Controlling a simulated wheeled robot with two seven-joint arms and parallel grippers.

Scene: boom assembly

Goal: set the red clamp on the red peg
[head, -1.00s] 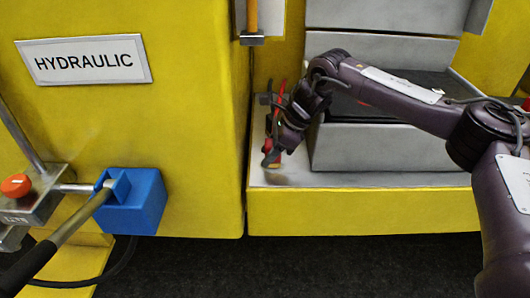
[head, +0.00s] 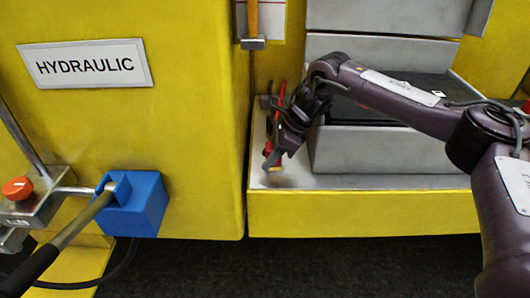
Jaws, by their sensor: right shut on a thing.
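My right gripper (head: 272,158) reaches in from the right and points down over the grey ledge, left of the grey box. It is shut on a small red thing, which I take to be the red clamp (head: 267,149); the fingers hide most of it. A thin upright red piece, perhaps the red peg (head: 281,92), shows just behind and above the gripper. I cannot tell whether the clamp touches it. My left gripper is not in view.
The grey ledge (head: 350,181) has bare room in front of the grey box (head: 385,150). A yellow cabinet wall with a HYDRAULIC sign (head: 84,64) stands close on the left. A hammer (head: 252,42) hangs above. A blue block (head: 136,206) with a lever and a red button (head: 17,188) sit lower left.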

